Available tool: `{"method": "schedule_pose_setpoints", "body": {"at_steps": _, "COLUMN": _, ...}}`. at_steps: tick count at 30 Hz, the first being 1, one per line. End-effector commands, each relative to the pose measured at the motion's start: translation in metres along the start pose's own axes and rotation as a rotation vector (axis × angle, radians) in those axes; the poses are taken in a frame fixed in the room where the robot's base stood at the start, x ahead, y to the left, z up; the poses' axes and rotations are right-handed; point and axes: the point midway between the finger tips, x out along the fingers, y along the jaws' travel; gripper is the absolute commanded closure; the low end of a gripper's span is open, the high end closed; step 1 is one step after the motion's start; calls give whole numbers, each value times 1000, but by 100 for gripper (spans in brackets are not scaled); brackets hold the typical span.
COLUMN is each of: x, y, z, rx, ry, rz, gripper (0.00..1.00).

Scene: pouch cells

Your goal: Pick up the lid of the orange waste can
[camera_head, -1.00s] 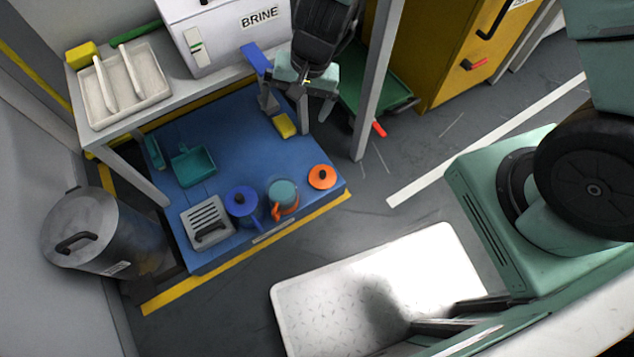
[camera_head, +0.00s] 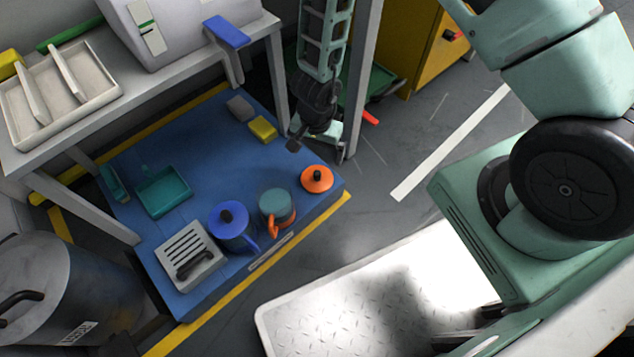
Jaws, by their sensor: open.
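The orange lid (camera_head: 317,179), a round disc with a black knob, lies on the blue platform near its right corner. Just left of it stands a lidless can (camera_head: 276,207) with an orange handle and lower part and a teal-grey top area. My gripper (camera_head: 315,138) hangs above and behind the lid in the picture, apart from it. It is open and empty; its fingers are small and partly hidden by my dark wrist.
A blue can (camera_head: 230,225) with a black knob and a grey slotted box (camera_head: 189,257) stand left of the open can. A teal dustpan (camera_head: 163,192) and a yellow block (camera_head: 262,129) lie farther back. A bench post (camera_head: 366,60) stands close to my arm.

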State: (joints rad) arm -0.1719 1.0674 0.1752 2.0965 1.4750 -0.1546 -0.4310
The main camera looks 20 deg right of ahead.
Motion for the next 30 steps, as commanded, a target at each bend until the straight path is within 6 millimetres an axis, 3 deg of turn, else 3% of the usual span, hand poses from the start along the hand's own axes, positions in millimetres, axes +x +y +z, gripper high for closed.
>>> {"method": "schedule_pose_setpoints", "body": {"at_steps": 1, "x": 15, "y": 0, "z": 0, "rx": 0, "ry": 0, "rz": 0, "gripper": 0}}
{"method": "schedule_pose_setpoints", "body": {"at_steps": 13, "x": 71, "y": 0, "z": 0, "rx": 0, "ry": 0, "rz": -1, "gripper": 0}}
{"method": "schedule_pose_setpoints", "body": {"at_steps": 23, "x": 86, "y": -1, "z": -2, "rx": 0, "ry": 0, "rz": -1, "gripper": 0}}
{"method": "schedule_pose_setpoints", "body": {"at_steps": 30, "x": 113, "y": -1, "z": -8, "rx": 2, "ry": 0, "rz": -2, "gripper": 0}}
